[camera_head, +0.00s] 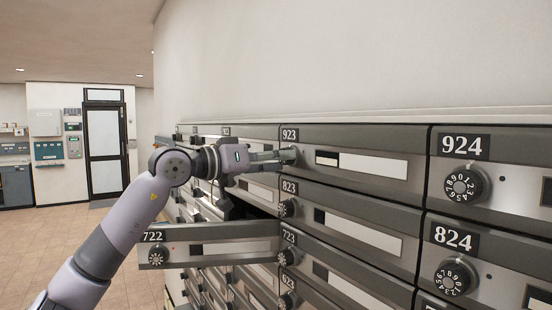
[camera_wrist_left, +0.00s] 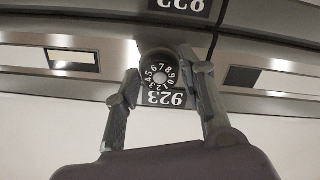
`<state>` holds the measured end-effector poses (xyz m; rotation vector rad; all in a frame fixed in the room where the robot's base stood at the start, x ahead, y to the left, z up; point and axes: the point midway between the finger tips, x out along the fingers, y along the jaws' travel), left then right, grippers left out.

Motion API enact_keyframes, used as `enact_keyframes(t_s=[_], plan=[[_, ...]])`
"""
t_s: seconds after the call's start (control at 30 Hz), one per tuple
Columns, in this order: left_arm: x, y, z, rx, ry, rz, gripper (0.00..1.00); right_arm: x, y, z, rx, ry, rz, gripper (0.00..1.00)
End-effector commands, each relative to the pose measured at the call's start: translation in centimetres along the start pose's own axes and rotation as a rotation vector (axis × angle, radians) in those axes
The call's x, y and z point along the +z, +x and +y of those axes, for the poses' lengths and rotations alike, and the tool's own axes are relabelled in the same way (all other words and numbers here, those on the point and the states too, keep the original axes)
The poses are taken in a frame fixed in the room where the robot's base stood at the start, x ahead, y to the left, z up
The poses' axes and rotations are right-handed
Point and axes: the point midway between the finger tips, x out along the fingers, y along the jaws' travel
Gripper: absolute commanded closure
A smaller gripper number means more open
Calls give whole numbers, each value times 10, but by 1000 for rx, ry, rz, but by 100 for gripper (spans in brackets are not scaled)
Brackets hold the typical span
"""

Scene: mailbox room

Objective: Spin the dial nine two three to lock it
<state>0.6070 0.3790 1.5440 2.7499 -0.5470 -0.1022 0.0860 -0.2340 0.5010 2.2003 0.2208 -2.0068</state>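The dial of box 923 (camera_wrist_left: 160,74) is a round black knob with white numerals, seen upside down in the left wrist view beside its 923 label (camera_wrist_left: 164,98). In the head view the 923 label (camera_head: 290,134) shows, but the dial is mostly hidden behind my fingers. My left gripper (camera_head: 288,156) reaches in from the left, its fingertips at the dial. In the wrist view its two fingers stand apart on either side of the dial, with slight gaps; contact is not clear. My right gripper is not in view.
The door of box 722 (camera_head: 222,245) stands swung open below my left gripper. Neighbouring dials 823 (camera_head: 287,208), 723 (camera_head: 287,257), 924 (camera_head: 464,185) and 824 (camera_head: 455,277) are on the same wall. Open floor (camera_head: 60,225) lies to the left.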

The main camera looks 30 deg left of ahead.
Motion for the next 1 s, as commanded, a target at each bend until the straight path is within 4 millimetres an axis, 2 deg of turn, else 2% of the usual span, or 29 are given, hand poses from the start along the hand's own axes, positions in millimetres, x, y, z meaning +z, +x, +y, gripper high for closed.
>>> enact_keyframes(t_s=[0.17, 0.53, 0.83, 1.0], plan=[[-1, 0, 0, 1, 0, 3, 49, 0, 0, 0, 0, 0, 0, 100], [-2, -5, 0, 0, 0, 5, 49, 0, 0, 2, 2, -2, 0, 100], [-1, -49, -2, -5, 3, 3, 49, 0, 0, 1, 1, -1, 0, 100], [0, -66, -2, -4, 0, 2, 49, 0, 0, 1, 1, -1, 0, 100]])
